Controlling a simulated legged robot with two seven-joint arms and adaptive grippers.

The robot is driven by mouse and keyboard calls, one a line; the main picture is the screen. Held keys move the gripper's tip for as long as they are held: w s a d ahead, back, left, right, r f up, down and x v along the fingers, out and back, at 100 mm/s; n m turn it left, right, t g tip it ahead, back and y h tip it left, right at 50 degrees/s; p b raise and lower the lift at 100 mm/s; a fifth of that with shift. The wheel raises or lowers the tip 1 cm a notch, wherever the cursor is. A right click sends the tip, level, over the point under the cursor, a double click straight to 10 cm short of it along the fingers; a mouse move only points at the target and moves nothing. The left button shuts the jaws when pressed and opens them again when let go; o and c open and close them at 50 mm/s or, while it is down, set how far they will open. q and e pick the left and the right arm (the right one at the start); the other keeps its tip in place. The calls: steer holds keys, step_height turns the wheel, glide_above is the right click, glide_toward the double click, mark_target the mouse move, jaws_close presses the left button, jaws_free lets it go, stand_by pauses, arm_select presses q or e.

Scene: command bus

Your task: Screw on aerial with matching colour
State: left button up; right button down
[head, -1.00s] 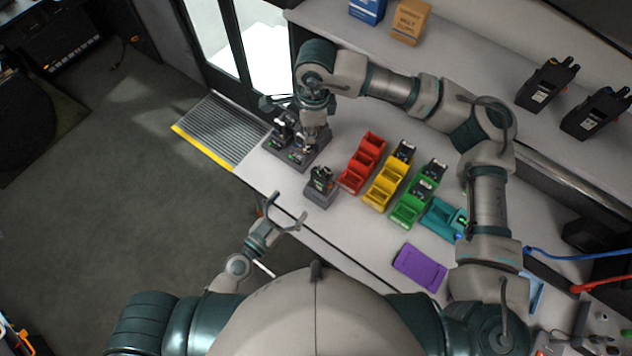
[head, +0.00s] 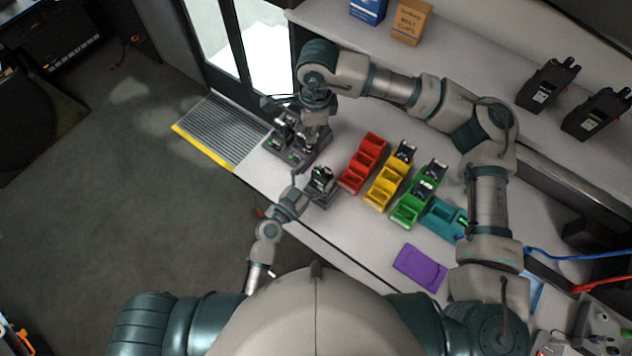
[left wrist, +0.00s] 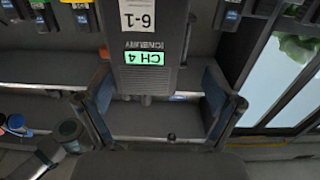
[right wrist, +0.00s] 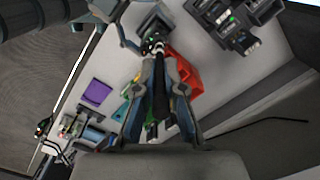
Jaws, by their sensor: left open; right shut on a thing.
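A dark handheld radio (head: 320,179) stands in a grey holder (head: 322,196) near the table's front edge. In the left wrist view the radio (left wrist: 143,50) appears upside down, with label 6-1 and a green CH 4 display. My left gripper (head: 305,187) is open, with its fingers on either side of the radio and gaps visible. My right gripper (head: 314,128) is raised above the bench near the charger, left of the bins. In the right wrist view it is shut on a thin black aerial (right wrist: 160,98). I cannot make out a colour mark on the aerial.
Red (head: 363,162), yellow (head: 380,187), green (head: 405,212) and teal (head: 441,219) bins stand to the right; some hold dark items. A grey charger (head: 312,157) with devices sits behind. A purple pad (head: 420,267) lies at the front. Two radios (head: 547,84) stand on the shelf.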

mark_target(322, 180)
arm_select(q)
steer(key=shift+w+d, duration=0.1)
steer(key=shift+d, duration=1.25)
steer(key=shift+c, duration=0.7)
steer(key=shift+d, duration=0.2)
steer(key=c, duration=0.8)
steer(key=shift+a, duration=0.75)
steer(key=c, duration=0.8)
steer(key=shift+a, duration=0.4)
jaws_close()
steer(key=shift+d, duration=0.7)
steer(key=shift+a, duration=0.4)
arm_select(e)
steer(key=shift+s+d+f, duration=0.15)
steer(key=shift+s+f, duration=0.05)
steer(key=shift+f, duration=0.6)
steer(key=shift+s+d+f, duration=0.2)
steer(key=shift+s+f, duration=0.05)
steer(key=shift+f, duration=0.5)
steer(key=shift+s+d+f, duration=0.15)
steer(key=shift+s+f, duration=0.05)
steer(key=shift+f, duration=0.6)
